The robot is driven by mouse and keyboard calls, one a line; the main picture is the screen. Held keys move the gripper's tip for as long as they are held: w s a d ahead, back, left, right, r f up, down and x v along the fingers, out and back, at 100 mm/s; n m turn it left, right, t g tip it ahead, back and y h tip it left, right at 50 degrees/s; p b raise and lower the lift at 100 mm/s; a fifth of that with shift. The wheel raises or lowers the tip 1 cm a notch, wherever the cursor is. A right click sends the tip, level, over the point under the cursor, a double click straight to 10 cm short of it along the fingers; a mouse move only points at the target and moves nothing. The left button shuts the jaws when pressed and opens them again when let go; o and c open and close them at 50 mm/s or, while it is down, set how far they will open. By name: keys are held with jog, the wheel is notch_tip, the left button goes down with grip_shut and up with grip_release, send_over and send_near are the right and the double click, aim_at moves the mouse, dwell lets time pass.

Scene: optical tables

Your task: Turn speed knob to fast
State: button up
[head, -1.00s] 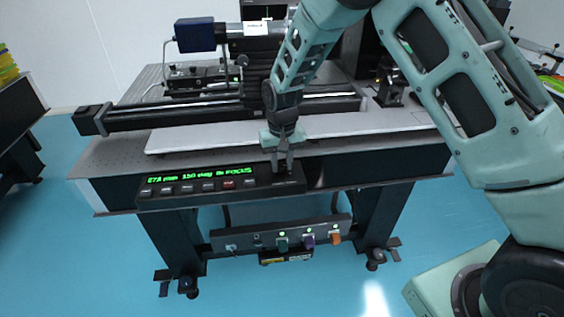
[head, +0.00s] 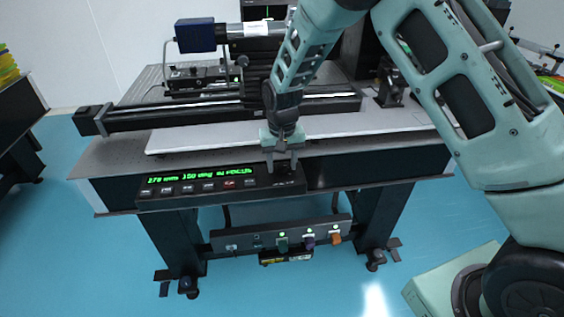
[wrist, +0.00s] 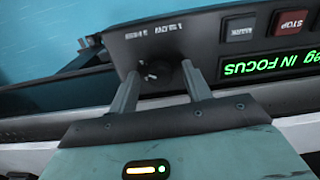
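The speed knob (wrist: 163,74) is a small round black knob on the black control panel (wrist: 195,40). Small white lettering sits beside it, partly unreadable in the wrist view. My gripper (wrist: 160,84) is open, with one finger on each side of the knob and a visible gap at the fingertips. I cannot tell whether either finger touches it. In the head view my gripper (head: 282,165) is over the right end of the panel, and the knob is hard to make out between the fingers.
A green display reading "IN FOCUS" (wrist: 265,63) and a red STOP button (wrist: 290,22) are beside the knob. A row of buttons (head: 187,189) runs along the panel. The optical table (head: 110,150) carries a long rail and instruments behind. A lower panel (head: 280,236) has colored plugs.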

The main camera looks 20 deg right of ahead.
aim_at(282, 165)
notch_tip(282, 165, up, 17)
jog(key=b, duration=0.2)
jog(key=shift+r, duration=0.2)
dwell(0.5)
jog(key=s+a+n+y, duration=0.1)
jog(key=s+a+n, duration=0.5)
jog(key=s, duration=1)
jog(key=s+f+n, duration=0.2)
jog(key=s+n, duration=0.1)
jog(key=s, duration=1.5)
jog(key=shift+s+f, duration=0.2)
jog(key=shift+s, duration=0.05)
jog(key=shift+a, duration=0.15)
